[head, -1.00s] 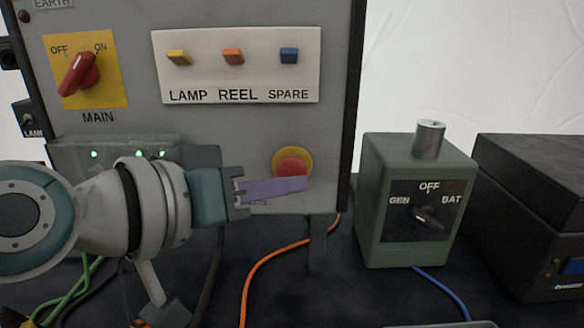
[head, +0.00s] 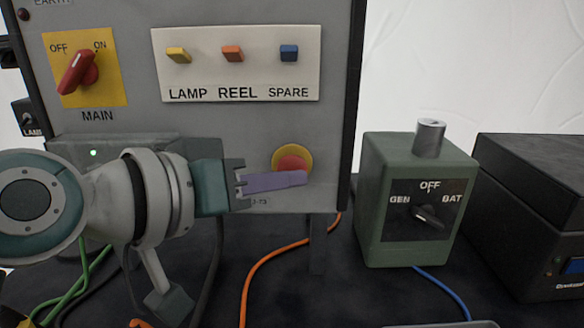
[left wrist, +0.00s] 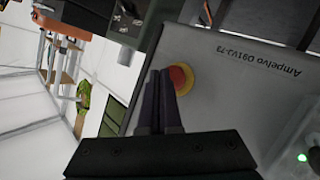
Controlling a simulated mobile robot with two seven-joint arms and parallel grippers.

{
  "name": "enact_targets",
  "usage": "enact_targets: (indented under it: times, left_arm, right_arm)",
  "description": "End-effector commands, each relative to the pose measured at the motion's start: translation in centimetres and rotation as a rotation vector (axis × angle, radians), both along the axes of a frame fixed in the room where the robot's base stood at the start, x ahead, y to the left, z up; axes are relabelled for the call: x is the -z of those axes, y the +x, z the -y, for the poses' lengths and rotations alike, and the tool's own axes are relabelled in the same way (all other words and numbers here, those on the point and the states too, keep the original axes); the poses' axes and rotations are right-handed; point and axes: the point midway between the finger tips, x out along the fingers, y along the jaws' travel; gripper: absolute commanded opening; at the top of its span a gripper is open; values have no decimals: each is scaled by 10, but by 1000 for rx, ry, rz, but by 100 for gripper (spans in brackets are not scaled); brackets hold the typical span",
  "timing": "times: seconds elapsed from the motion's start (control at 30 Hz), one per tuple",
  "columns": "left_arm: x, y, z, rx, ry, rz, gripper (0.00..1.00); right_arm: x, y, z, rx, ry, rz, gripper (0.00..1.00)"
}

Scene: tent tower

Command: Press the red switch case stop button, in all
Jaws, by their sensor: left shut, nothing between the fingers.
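The red stop button (head: 291,163) sits on a yellow ring low on the right of the grey switch case (head: 200,125). My left gripper (head: 304,178) is shut and empty. Its purple fingers cover the lower part of the button in the head view. In the left wrist view the button (left wrist: 179,79) shows just right of the fingertips (left wrist: 160,74), partly hidden by them. I cannot tell whether the fingertips touch it. My right gripper is not in view.
The case also carries a red main switch (head: 80,72) and yellow, orange and blue rockers (head: 233,55). A green box (head: 408,205) with a GEN/OFF/BAT knob and a black case (head: 535,210) stand to the right. An orange cable (head: 262,263) runs below.

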Motion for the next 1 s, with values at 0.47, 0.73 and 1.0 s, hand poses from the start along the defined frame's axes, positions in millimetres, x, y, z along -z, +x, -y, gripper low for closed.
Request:
enact_targets:
  times: [0.47, 0.73, 1.0]
  left_arm:
    - [1, 6, 0, 0, 1, -1, 0]
    - [1, 9, 0, 0, 1, -1, 0]
    - [0, 12, 0, 0, 0, 0, 0]
  right_arm:
    - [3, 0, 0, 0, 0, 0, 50]
    - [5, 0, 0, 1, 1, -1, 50]
    - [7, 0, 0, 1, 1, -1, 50]
